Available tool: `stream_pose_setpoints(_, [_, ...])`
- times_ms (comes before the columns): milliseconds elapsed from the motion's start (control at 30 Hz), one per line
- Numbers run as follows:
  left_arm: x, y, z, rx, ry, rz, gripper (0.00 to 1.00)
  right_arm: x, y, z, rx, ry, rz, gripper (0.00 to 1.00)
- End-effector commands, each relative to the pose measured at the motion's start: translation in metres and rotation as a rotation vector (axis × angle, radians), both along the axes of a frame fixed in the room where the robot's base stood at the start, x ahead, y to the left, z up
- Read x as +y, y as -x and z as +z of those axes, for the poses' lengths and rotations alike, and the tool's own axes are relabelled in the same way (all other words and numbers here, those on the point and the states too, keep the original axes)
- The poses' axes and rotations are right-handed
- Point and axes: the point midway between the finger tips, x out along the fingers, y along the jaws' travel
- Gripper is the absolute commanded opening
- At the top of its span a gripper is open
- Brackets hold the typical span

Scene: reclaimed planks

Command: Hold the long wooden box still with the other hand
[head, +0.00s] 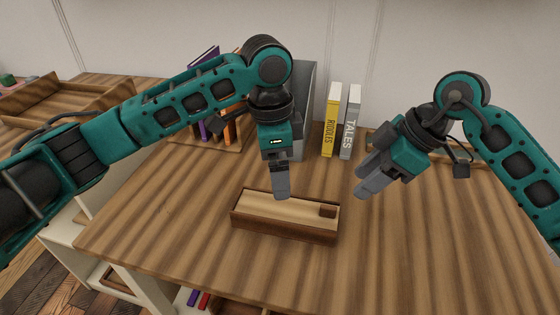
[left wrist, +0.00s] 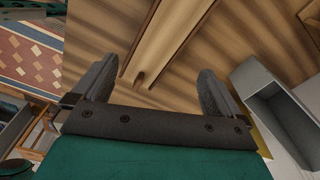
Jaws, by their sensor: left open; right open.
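The long wooden box (head: 283,230) lies on the plank-topped table, its open top showing a pale inside and a small dark block (head: 327,211) at its right end. My left gripper (head: 282,190) points down over the box's back edge, open, with nothing between its fingers; whether it touches the box I cannot tell. In the left wrist view the box (left wrist: 165,42) lies beyond and between the two spread fingers (left wrist: 157,75). My right gripper (head: 366,186) is open and empty, to the right of the box and apart from it, tilted down and left.
A yellow book (head: 331,120) and a grey book (head: 350,122) stand at the back by the wall. A grey open holder (head: 307,85) stands behind my left gripper. A wooden tray (head: 60,100) sits far left. The table right of and before the box is clear.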

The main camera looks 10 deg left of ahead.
Motion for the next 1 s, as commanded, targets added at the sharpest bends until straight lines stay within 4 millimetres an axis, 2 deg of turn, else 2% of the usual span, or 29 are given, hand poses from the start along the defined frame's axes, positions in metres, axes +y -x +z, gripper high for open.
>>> stream_pose_setpoints(200, [-0.002, -0.005, 0.002, 0.009, -0.062, -0.266, 1.00, 0.000, 0.000, 0.000, 0.000, 0.000, 0.000, 0.43])
stream_pose_setpoints(467, [-0.002, -0.006, -0.007, 0.019, -0.080, -0.357, 1.00, 0.000, 0.000, 0.000, 0.000, 0.000, 0.000, 0.43])
stream_pose_setpoints(567, [-0.002, -0.006, -0.020, 0.019, -0.080, -0.357, 1.00, 0.000, 0.000, 0.000, 0.000, 0.000, 0.000, 0.43])
stream_pose_setpoints(1000, [-0.002, -0.006, -0.102, 0.020, -0.080, -0.354, 1.00, 0.000, 0.000, 0.000, 0.000, 0.000, 0.000, 0.43])
